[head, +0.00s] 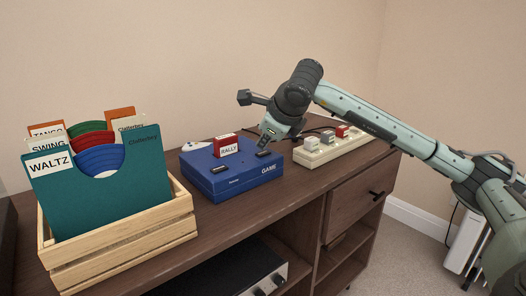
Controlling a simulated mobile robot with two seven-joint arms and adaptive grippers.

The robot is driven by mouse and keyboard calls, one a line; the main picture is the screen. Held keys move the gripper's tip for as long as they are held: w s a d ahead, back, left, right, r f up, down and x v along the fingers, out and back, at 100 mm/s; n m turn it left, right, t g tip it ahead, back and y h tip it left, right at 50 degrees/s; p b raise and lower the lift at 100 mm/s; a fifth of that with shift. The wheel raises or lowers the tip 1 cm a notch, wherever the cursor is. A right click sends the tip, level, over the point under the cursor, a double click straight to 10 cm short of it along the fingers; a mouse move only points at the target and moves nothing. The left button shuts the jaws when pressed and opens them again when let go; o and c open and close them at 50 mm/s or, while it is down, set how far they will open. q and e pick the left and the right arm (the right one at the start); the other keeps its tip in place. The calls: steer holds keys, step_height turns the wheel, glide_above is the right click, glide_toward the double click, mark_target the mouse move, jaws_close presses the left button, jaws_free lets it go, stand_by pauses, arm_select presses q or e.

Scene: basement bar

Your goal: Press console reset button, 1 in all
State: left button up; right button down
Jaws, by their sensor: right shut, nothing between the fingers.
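A blue game console (232,177) sits on the dark wooden cabinet, with GAME lettered on its front. A red cartridge labelled RALLY (227,147) stands upright in its top. Dark controls show on the console's top, at the front left and at the right. My right gripper (262,147) is shut and empty, pointing down at the dark control on the console's right side. I cannot tell whether its tips touch that control, since they cover part of it. My left gripper is not in view.
A wooden crate (120,238) with record sleeves stands at the left. A white controller (195,146) lies behind the console. A cream power strip (331,149) with plugs lies to the right. The cabinet top (262,214) is clear in front of the console.

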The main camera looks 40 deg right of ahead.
mark_target(264, 154)
steer(key=shift+r, duration=0.3)
step_height(264, 154, up, 5)
steer(key=p, duration=0.3)
stand_by(0.3)
stand_by(0.8)
